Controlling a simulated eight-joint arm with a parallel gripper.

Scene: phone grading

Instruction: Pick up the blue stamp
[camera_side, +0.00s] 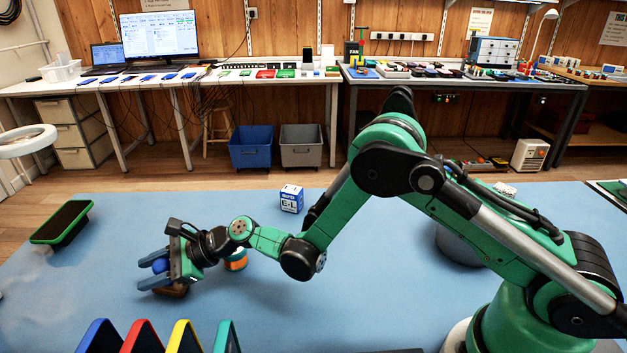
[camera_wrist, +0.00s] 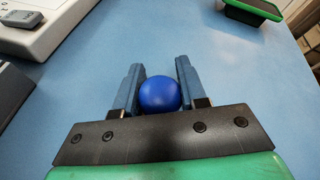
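The blue stamp shows in the side view as a round blue knob (camera_side: 160,266) above a brown base (camera_side: 172,290) on the blue mat, partly hidden by my gripper. In the wrist view its blue knob (camera_wrist: 160,95) sits between my two fingers, and its base is hidden. My gripper (camera_side: 145,274) is low over the mat at the left, its fingers on either side of the knob. In the side view the fingers stand wider than the knob, so my gripper looks open. Contact with the knob cannot be made out.
An orange and green round item (camera_side: 236,260) is close behind my wrist. A white and blue box (camera_side: 291,199) stands farther back. Coloured upright holders (camera_side: 160,338) line the front edge. Mat between is clear.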

